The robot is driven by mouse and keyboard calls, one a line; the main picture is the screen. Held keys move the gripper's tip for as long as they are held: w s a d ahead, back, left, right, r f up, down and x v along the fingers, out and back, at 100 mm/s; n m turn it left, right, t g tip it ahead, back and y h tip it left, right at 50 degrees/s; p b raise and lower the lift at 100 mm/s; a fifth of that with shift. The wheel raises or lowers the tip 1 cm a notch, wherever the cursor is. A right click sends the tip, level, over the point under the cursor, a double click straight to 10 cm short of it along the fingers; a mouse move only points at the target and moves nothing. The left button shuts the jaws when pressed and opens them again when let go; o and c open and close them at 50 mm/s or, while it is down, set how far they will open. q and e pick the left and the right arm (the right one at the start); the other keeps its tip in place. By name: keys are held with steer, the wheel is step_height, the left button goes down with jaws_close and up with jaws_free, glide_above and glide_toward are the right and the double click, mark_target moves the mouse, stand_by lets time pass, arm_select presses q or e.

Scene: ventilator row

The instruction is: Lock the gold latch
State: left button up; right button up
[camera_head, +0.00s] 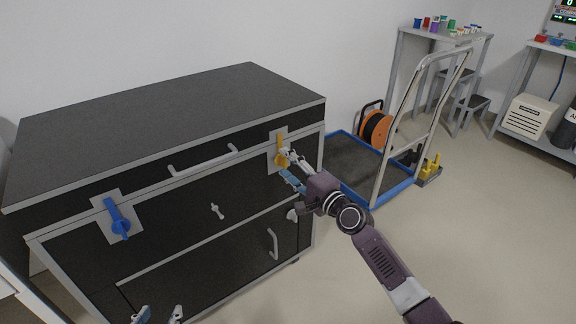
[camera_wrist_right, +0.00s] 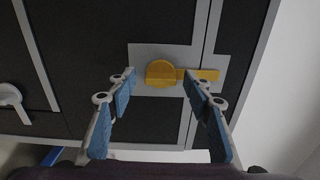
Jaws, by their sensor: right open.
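The gold latch (camera_head: 281,152) is on the right front of the black case (camera_head: 160,120). Its bar points up across the lid seam in the head view. In the right wrist view, its round hub (camera_wrist_right: 160,73) sits on a grey plate and its bar (camera_wrist_right: 203,74) runs right across the seam. My right gripper (camera_head: 288,167) is open and empty in front of the latch. In the wrist view, the hub lies between its two blue-padded fingers (camera_wrist_right: 160,88); contact cannot be told. My left gripper (camera_head: 158,314) is at the bottom edge, fingers apart, partly cut off.
A blue latch (camera_head: 118,219) is on the left of the case front. A lid handle (camera_head: 204,160), a small knob (camera_head: 217,211) and a lower handle (camera_head: 272,244) stick out. A blue-framed cart (camera_head: 376,188) stands right of the case. Floor at the right front is clear.

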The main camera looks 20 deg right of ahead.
steer(key=shift+s, duration=0.1)
steer(key=v, duration=1.1)
steer(key=shift+s, duration=0.4)
steer(key=shift+d, duration=0.1)
